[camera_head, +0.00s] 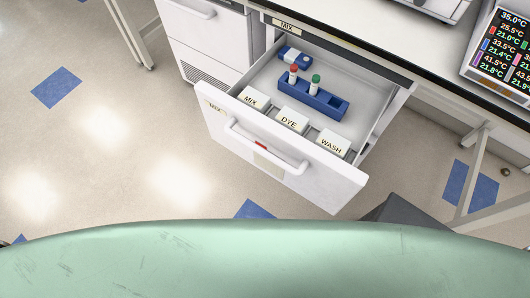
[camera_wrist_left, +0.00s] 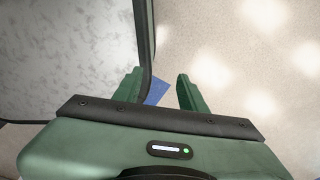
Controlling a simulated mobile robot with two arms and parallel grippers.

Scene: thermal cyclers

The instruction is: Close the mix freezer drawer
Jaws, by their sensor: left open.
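The mix freezer drawer (camera_head: 320,178) stands pulled out from under the counter in the head view, with a white front and a bar handle (camera_head: 262,146) marked red in the middle. Inside it are white boxes labelled MIX (camera_head: 250,97), DYE (camera_head: 291,120) and WASH (camera_head: 332,143). A blue rack (camera_head: 318,102) there holds a red-capped and a green-capped tube. My left gripper (camera_wrist_left: 160,88) shows in the left wrist view, with its two green fingers apart and nothing between them. Neither gripper shows in the head view.
The counter (camera_head: 440,50) runs above the drawer, with a screen of temperatures (camera_head: 503,50) at the right. A closed white cabinet (camera_head: 205,45) stands left of the drawer. Open floor (camera_head: 130,150) lies in front and to the left. Table legs stand at the right.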

